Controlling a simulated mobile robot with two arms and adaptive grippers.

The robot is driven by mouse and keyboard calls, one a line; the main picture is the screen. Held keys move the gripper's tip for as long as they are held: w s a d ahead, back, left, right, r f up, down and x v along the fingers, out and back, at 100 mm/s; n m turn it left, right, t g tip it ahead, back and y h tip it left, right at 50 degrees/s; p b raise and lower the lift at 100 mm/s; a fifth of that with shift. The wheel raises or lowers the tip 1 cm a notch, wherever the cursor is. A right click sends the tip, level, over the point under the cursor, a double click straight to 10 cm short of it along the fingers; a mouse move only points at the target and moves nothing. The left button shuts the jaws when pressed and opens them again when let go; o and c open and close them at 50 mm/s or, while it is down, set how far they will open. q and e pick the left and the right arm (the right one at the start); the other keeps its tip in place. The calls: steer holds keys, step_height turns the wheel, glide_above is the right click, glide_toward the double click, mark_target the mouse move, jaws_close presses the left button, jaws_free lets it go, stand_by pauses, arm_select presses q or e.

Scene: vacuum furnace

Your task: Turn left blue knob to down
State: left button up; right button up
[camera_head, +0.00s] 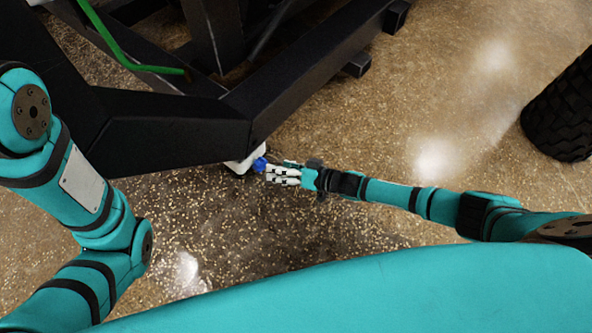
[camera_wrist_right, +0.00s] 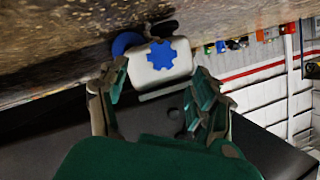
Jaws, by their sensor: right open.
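A blue knob (camera_head: 259,165) sticks out of a white housing (camera_head: 238,165) at the corner of a black frame in the head view. My right gripper (camera_head: 272,174) is just right of the knob and points at it. In the right wrist view the star-shaped blue knob (camera_wrist_right: 162,55) sits on the face of the white housing (camera_wrist_right: 150,80). My right gripper (camera_wrist_right: 159,72) is open there, with its fingers on either side of the housing; I cannot tell whether they touch it. My left arm shows at the left, but its gripper is out of view.
The black frame (camera_head: 170,135) fills the upper left, with a green hose (camera_head: 125,58) above it. A black tyre (camera_head: 562,115) stands at the right. Another round blue part (camera_wrist_right: 126,42) is partly hidden behind the housing. The speckled floor (camera_head: 450,100) between frame and tyre is clear.

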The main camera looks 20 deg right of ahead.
steer(key=v, duration=0.5)
steer(key=shift+s+d+r, duration=0.1)
steer(key=shift+d+r, duration=0.05)
